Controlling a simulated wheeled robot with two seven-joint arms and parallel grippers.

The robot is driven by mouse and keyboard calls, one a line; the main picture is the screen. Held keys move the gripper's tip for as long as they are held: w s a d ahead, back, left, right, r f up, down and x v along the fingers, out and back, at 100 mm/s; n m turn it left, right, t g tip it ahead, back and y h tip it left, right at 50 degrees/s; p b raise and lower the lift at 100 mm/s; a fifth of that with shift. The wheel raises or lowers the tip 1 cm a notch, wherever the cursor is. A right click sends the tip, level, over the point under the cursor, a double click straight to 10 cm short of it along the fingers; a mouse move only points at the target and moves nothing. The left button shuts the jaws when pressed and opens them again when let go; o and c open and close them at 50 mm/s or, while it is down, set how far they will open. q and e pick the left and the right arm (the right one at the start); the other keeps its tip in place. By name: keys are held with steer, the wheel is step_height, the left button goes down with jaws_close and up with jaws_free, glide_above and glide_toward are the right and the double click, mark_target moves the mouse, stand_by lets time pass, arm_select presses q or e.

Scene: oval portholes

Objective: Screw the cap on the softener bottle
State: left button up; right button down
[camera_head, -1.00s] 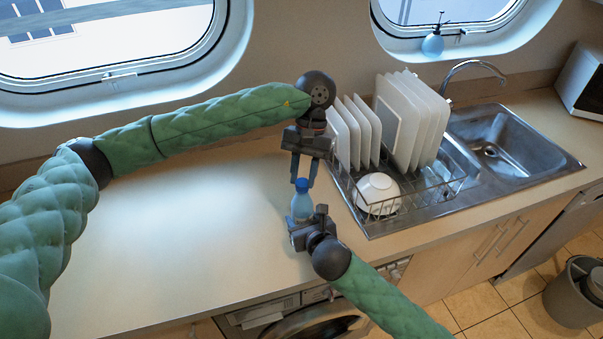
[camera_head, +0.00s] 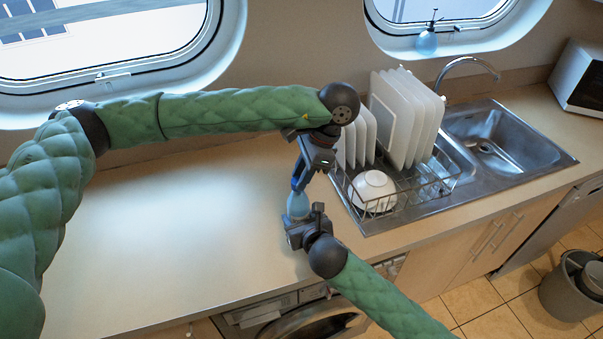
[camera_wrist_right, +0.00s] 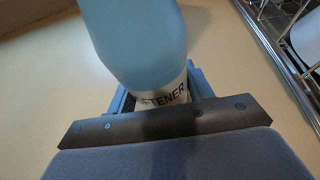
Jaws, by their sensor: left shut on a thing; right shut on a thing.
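The softener bottle (camera_head: 298,207) is light blue and stands close to upright over the counter, left of the dish rack. My right gripper (camera_head: 300,228) is shut on its lower part. The right wrist view shows the bottle (camera_wrist_right: 135,40) large, with a white label reading "…TENER" between the fingers (camera_wrist_right: 158,95). My left gripper (camera_head: 298,181) comes down from above, tilted, and is shut on the dark blue cap (camera_head: 296,186) at the bottle's top. The fingers hide much of the cap, so I cannot tell how it sits on the neck.
A dish rack (camera_head: 405,192) with white plates (camera_head: 408,120) and a white bowl (camera_head: 373,190) stands just right of the grippers. A sink (camera_head: 505,140) lies beyond it. The counter (camera_head: 170,230) on the left is clear.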

arm_select(q)
steer(key=o, duration=0.9)
steer(key=shift+r, duration=2.3)
steer(key=shift+c, duration=0.2)
